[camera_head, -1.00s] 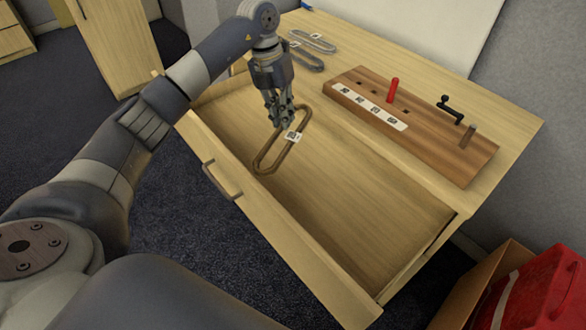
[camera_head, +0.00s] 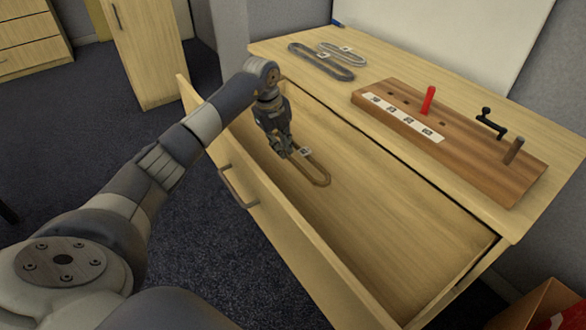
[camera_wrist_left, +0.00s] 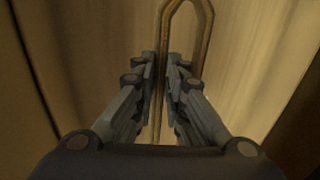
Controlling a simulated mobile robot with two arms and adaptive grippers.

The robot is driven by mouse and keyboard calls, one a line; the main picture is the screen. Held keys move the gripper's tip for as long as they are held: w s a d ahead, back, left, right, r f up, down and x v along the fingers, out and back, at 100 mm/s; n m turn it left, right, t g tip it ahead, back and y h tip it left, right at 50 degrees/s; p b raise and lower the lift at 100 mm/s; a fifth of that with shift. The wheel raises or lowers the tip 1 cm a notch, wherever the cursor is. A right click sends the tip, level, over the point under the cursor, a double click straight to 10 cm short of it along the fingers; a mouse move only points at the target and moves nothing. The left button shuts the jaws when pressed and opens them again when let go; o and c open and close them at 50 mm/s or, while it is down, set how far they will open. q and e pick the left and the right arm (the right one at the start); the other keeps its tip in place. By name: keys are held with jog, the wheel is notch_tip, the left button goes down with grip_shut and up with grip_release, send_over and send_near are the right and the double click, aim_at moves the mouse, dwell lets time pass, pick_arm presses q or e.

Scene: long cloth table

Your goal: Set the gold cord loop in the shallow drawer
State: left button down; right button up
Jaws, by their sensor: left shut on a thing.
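The gold cord loop (camera_head: 318,174) is a long brown-gold oval with a small white tag. It is inside the open shallow drawer (camera_head: 400,245), low near the drawer floor; I cannot tell whether it touches the floor. My right gripper is not in view.
Two grey cord loops (camera_head: 320,62) (camera_head: 342,53) lie on the tabletop at the back. A wooden block (camera_head: 470,150) with a red peg (camera_head: 428,100) and a black crank (camera_head: 491,122) stands at the right. A cardboard box (camera_head: 550,302) is on the floor at lower right.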

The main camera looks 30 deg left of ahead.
aim_at(284, 169)
pick_arm(q)
jog(key=shift+f, duration=0.9)
notch_tip(284, 169, down, 5)
jog(key=shift+r+b, duration=0.1)
jog(key=shift+b, duration=0.55)
jog(key=shift+r, duration=0.1)
jog(key=c, duration=1.6)
grip_release()
jog(key=shift+c, duration=0.2)
